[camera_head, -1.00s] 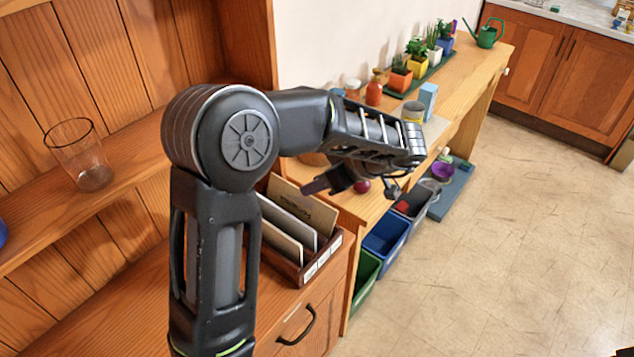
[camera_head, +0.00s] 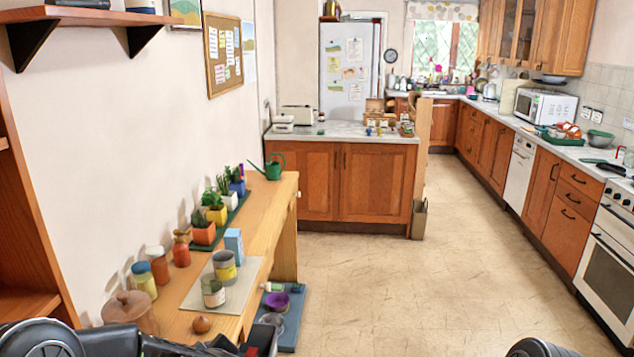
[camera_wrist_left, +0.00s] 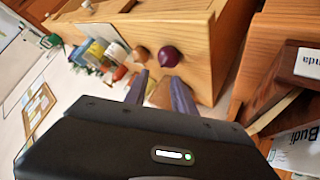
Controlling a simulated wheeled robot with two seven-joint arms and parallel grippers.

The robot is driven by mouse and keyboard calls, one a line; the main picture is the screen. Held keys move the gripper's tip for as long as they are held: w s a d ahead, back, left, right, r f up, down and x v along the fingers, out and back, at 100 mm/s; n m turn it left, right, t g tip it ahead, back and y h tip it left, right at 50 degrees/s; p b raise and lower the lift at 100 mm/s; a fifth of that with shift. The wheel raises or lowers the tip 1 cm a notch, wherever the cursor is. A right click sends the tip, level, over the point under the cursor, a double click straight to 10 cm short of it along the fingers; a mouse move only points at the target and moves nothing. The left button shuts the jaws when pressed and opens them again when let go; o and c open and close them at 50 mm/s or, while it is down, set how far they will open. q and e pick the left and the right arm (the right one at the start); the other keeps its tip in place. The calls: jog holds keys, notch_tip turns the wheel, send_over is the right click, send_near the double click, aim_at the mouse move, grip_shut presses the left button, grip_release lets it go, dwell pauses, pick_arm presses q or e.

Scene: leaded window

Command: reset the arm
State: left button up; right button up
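The task names no object other than my arm. My left arm (camera_head: 70,343) lies along the bottom left edge of the head view, mostly cut off. In the left wrist view my left gripper (camera_wrist_left: 160,92) has its two fingers apart, with nothing visible held between them. The fingers point toward the wooden side table (camera_wrist_left: 205,50), near a dark red round thing (camera_wrist_left: 168,57) and a brown round thing (camera_wrist_left: 140,54). Whether they touch the table I cannot tell. A dark piece of my right arm (camera_head: 540,347) shows at the bottom edge; its gripper is out of view.
The side table (camera_head: 262,236) along the left wall carries potted plants (camera_head: 203,231), jars, tins (camera_head: 224,266) and a green watering can (camera_head: 270,167). A wooden shelf unit (camera_head: 30,220) stands at far left. A file box (camera_wrist_left: 285,95) is close right in the wrist view. The middle floor is clear.

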pick_arm(q)
jog(key=s+d+f+m+g+h, duration=0.1)
jog(key=s+d+f+m+h, duration=0.25)
jog(key=d+f, duration=0.35)
jog(key=s+d+f+m+g+h, duration=0.1)
jog(key=s+d+f+m+h, duration=0.15)
jog(key=s+d+f, duration=0.4)
jog(key=s+d+f+m+g+h, duration=0.1)
jog(key=s+f+g, duration=0.1)
jog(key=s+f, duration=0.3)
jog(key=s+d+f+m+g+h+b, duration=0.1)
jog(key=s+f, duration=0.4)
jog(key=s, duration=0.6)
jog(key=s+d+f+m+g+h, duration=0.1)
jog(key=s+d+f+m+g, duration=0.1)
jog(key=s+f, duration=0.3)
jog(key=s+d+g, duration=0.1)
jog(key=s, duration=0.2)
jog(key=shift+g+h+b, duration=0.3)
jog(key=shift+h+b, duration=0.05)
jog(key=shift+h, duration=0.05)
jog(key=shift+w, duration=0.1)
